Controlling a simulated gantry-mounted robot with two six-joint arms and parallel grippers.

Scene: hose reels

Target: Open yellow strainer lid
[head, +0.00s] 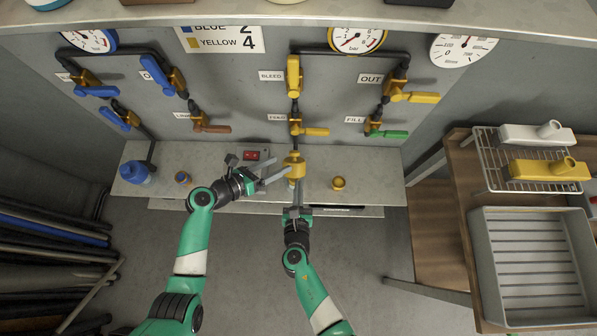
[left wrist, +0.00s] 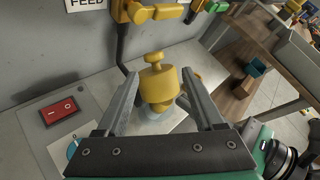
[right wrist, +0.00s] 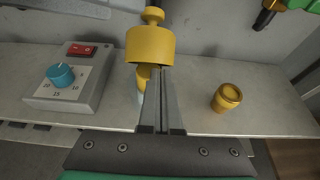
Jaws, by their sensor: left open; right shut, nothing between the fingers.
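The yellow strainer lid (head: 293,158) is a cap with a small knob, upright above the grey bench. It shows in the left wrist view (left wrist: 157,84) and the right wrist view (right wrist: 150,45). A narrower yellow part is below it, partly hidden. My left gripper (head: 268,172) is open, left of the strainer; in its wrist view the fingers spread either side of the lid, with no clear contact. My right gripper (head: 297,186) is shut and empty in front of the strainer. Its fingertips appear close under the lid's rim; I cannot tell whether they touch.
A small yellow cup (head: 338,183) stands right of the strainer. A control box with a red switch (head: 251,155) and blue dial (right wrist: 61,75) is to the left. A blue strainer (head: 135,172) stands farther left. Pipes and yellow valve handles (head: 316,132) hang on the wall behind.

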